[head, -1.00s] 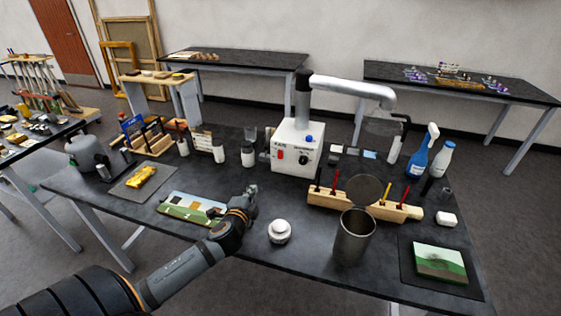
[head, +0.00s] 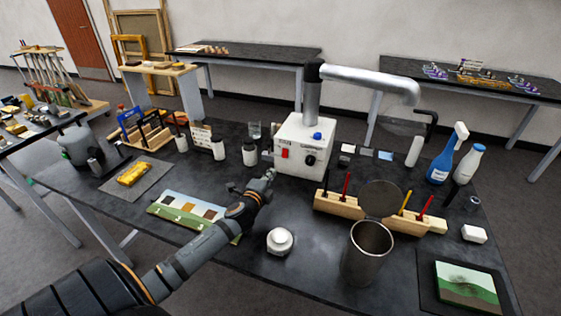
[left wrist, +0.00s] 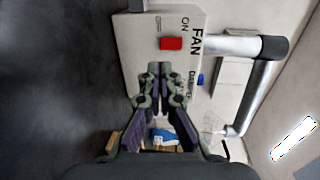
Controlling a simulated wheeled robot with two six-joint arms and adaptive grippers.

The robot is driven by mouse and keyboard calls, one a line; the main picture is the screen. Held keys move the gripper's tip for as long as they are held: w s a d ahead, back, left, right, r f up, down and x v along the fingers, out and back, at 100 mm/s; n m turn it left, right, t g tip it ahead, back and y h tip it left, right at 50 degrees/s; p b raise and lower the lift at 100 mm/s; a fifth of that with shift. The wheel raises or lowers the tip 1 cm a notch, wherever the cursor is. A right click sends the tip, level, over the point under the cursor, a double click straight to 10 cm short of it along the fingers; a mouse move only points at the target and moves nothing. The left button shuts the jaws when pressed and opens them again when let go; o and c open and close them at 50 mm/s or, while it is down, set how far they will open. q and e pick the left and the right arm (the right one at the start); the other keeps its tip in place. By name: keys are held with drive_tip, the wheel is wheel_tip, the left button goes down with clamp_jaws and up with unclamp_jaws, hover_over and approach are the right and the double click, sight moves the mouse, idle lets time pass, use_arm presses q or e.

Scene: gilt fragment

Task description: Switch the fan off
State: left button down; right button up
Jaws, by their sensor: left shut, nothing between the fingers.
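The fan unit is a white box (head: 318,133) on the black table, with a red switch (head: 285,154), a black knob (head: 310,160) and a blue button on it. In the left wrist view the box (left wrist: 140,55) shows "FAN" and "ON" lettering beside the red switch (left wrist: 171,43). I cannot tell which way the switch is set. My left gripper (head: 269,175) is shut and empty, just in front of the box, below the switch. Its closed fingertips (left wrist: 161,70) appear close to the switch, apart from it in the picture. My right gripper is not in view.
A silver duct (head: 365,80) rises from the box and bends right. White bottles (head: 249,154) stand left of the box. A wooden tool block (head: 340,205), a metal can (head: 367,250) and a white jar (head: 280,241) stand in front. A painted panel (head: 185,212) lies beside my left arm.

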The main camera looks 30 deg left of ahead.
sight(284, 156)
use_arm(q)
drive_tip(key=p+x, duration=0.1)
drive_tip(key=x, duration=0.7)
drive_tip(key=shift+w+p, duration=0.2)
drive_tip(key=shift+p, duration=0.15)
drive_tip(key=shift+w+a+f, duration=0.1)
drive_tip(key=shift+w+f, duration=0.1)
drive_tip(key=shift+w, duration=0.4)
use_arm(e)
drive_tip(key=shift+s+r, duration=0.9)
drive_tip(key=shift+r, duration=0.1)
